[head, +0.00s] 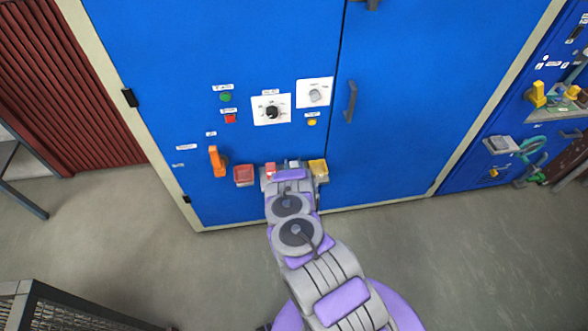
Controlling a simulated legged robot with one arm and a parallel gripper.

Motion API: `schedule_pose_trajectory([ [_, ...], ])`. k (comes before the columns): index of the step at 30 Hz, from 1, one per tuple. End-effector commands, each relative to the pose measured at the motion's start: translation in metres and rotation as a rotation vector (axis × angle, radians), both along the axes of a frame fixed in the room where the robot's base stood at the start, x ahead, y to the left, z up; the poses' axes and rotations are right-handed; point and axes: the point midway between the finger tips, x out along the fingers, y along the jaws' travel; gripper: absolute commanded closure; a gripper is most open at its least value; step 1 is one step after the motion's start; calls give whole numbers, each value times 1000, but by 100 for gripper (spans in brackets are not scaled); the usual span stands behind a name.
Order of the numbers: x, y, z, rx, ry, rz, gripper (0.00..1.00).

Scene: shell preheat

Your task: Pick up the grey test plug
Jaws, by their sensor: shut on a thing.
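My gripper (291,173) is at the low row of holders on the front of the blue cabinet, at the far end of my purple and grey arm. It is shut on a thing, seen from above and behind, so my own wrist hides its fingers. A small grey piece, which looks like the grey test plug (293,163), shows just past the gripper, between a red piece (270,170) and a yellow piece (318,167). Most of the plug is hidden. I cannot tell whether it is still seated in its holder.
The blue cabinet (420,120) fills the view ahead, with knobs and buttons above the gripper. An orange handle (215,162) and a red tray (243,175) stick out to the left. A second blue cabinet (470,165) stands right. A mesh-sided frame (60,312) is at lower left.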

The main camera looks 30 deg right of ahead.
Motion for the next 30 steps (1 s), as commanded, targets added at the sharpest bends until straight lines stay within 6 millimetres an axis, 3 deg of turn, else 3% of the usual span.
schedule_pose_trajectory([
  [6,0,-2,-1,1,1,-1,86],
  [17,0,0,4,1,2,-1,87],
  [25,0,-1,40,1,0,-3,87],
  [30,-33,13,39,2,7,-3,87],
])
